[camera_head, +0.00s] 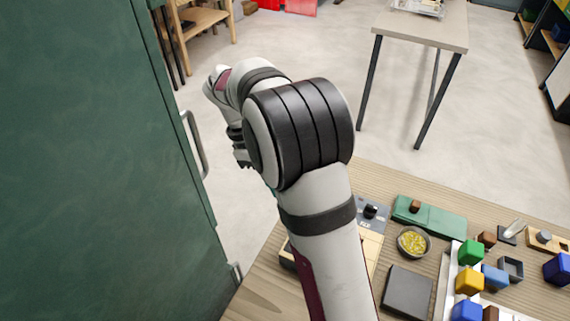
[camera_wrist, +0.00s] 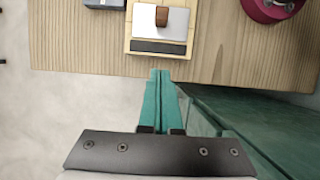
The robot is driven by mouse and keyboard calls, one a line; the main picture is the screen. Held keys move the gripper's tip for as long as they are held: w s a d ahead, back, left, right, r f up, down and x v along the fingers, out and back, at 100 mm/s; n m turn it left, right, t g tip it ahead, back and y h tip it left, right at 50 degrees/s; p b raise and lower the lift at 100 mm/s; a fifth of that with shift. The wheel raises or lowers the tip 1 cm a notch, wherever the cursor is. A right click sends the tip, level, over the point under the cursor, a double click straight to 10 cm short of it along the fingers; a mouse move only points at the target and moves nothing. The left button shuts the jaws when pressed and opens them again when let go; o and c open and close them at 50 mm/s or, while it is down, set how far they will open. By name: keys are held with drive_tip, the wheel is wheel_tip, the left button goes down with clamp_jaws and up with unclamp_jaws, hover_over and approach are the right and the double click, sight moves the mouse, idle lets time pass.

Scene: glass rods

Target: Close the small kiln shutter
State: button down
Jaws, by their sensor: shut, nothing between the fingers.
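In the wrist view, a small pale wooden frame holds a light grey-white plate (camera_wrist: 174,23) with a brown wooden knob (camera_wrist: 162,16). A dark strip (camera_wrist: 158,47) shows along the frame's near side. This looks like the small kiln shutter, but I cannot be sure. In the head view my arm covers most of a pale wooden unit (camera_head: 371,247) that may be the same thing. My gripper (camera_wrist: 161,74) has teal fingers pressed together and empty. In the head view the fingers are mostly hidden by my arm.
A large green door or panel (camera_head: 90,150) with a metal handle (camera_head: 195,143) stands at left. The wooden table (camera_head: 257,293) carries a dark square block (camera_head: 407,291), a bowl of yellow pieces (camera_head: 413,242), a green case (camera_head: 440,222) and coloured cubes. A red round object (camera_wrist: 272,8) sits at upper right.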

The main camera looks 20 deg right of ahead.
drive_tip(key=x, duration=0.3)
drive_tip(key=s+d+x, duration=0.1)
drive_tip(key=x, duration=0.3)
drive_tip(key=r+x, duration=0.1)
drive_tip(key=x, duration=0.2)
drive_tip(key=shift+s+d+f, duration=0.35)
drive_tip(key=shift+s+d, duration=0.1)
drive_tip(key=shift+s, duration=0.05)
drive_tip(key=shift+s+d, duration=0.35)
drive_tip(key=shift+s+d, duration=0.1)
drive_tip(key=s+d, duration=0.6)
drive_tip(key=shift+s+d, duration=0.1)
